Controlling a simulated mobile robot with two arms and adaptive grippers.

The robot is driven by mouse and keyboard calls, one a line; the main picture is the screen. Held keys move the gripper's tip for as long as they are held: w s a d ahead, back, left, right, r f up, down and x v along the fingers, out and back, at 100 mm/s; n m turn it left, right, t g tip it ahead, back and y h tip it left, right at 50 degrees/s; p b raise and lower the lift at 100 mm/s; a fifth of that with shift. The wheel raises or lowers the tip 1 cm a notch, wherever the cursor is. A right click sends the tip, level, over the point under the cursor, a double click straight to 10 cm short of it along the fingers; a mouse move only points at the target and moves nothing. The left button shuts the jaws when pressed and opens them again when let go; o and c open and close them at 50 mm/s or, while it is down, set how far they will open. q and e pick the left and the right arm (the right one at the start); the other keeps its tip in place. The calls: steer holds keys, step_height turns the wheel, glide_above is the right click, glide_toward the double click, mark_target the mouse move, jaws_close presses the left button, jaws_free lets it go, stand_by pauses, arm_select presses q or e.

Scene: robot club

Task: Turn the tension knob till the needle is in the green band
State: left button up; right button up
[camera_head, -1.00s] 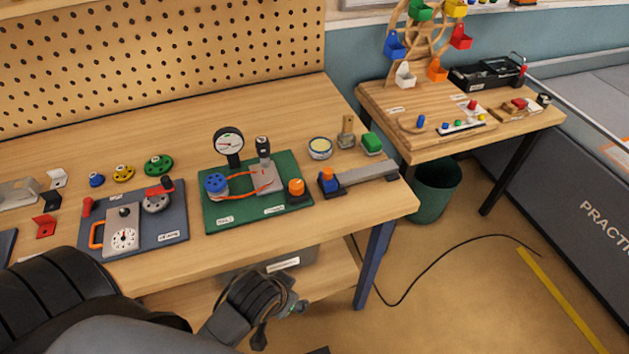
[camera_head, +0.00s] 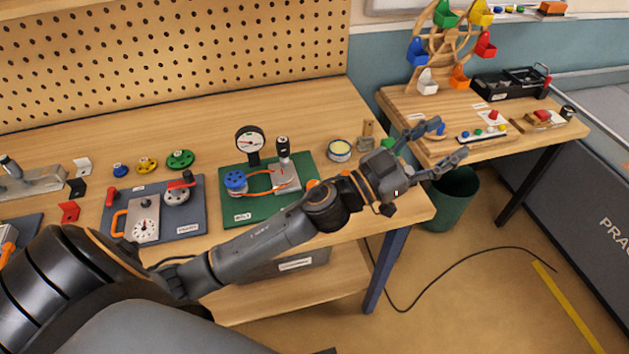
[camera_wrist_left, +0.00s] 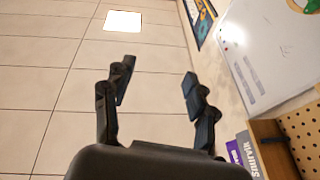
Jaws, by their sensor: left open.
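A green board (camera_head: 241,208) on the bench carries a round white gauge (camera_head: 250,140) on a black post. The gauge's needle and coloured band are too small to read surely. A blue spool (camera_head: 236,182) with an orange cord and a grey block with a black-topped post (camera_head: 283,147) stand on the board. An orange knob (camera_head: 313,183) at the board's right is mostly hidden behind my left arm. My left gripper (camera_head: 450,140) is open and empty, past the knob to the right, its fingers pointing right. My right gripper is not seen.
A grey-blue board (camera_head: 189,226) with a dial and crank lies left of the green one. A round tin (camera_head: 340,150) and a wooden block stand to its right. A second table (camera_head: 395,100) holds a bucket wheel. A green bin (camera_head: 455,200) stands below.

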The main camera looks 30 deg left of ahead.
arm_select(q)
steer(key=s+d+m+g+h, duration=0.3)
steer(key=d+m+g+h, duration=0.3)
steer(key=m+g, duration=0.3)
steer(key=n+g+y, duration=0.6)
steer(key=g+y, duration=0.3)
steer(key=y, duration=0.9)
glide_toward(314, 185)
steer(key=f+p, duration=0.1)
steer(key=f, duration=0.3)
steer(key=f+p, duration=0.2)
steer(key=f, duration=0.3)
steer(key=shift+w+d, duration=0.15)
steer(key=shift+w, duration=0.05)
steer(key=c, duration=1.1)
